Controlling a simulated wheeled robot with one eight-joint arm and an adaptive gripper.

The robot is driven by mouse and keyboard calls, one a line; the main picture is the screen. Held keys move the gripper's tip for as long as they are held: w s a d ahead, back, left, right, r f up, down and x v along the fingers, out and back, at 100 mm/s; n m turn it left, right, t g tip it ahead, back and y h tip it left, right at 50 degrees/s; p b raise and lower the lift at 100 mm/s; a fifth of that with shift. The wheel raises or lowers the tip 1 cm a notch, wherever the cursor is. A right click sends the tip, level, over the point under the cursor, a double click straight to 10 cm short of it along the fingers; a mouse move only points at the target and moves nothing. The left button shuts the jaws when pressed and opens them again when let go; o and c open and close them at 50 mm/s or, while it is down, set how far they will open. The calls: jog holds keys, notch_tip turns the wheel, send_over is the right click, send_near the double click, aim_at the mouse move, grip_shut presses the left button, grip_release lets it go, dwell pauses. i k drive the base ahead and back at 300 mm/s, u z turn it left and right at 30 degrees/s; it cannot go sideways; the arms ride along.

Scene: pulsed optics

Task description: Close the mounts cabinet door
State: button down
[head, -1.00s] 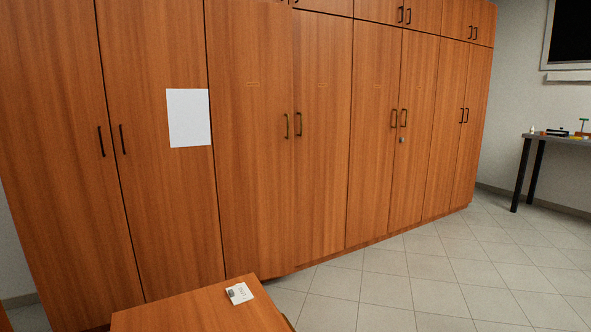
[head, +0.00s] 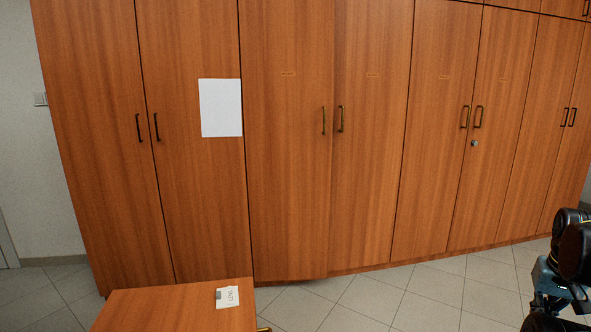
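A long row of wood-brown cabinets fills the head view. The small labels on the doors are too small to read, so I cannot tell by text which is the mounts cabinet. One door (head: 285,180), left of the middle pair, looks slightly ajar: its right edge and lower corner stand out a little from the neighbouring door (head: 370,170). Its brass handle (head: 323,121) is near that free right edge. Dark and blue-grey links of my arm show at the lower right, away from this door. My gripper's fingers are not in view.
A low wooden table (head: 150,308) with a small white and grey box (head: 227,297) stands at the lower left, in front of the cabinets. A white sheet (head: 220,108) hangs on a left door. Tiled floor (head: 425,290) is clear at centre right.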

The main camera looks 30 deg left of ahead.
aim_at(287, 47)
jog(key=u, duration=0.75)
jog(key=i, duration=1.1)
jog(key=u, duration=0.7)
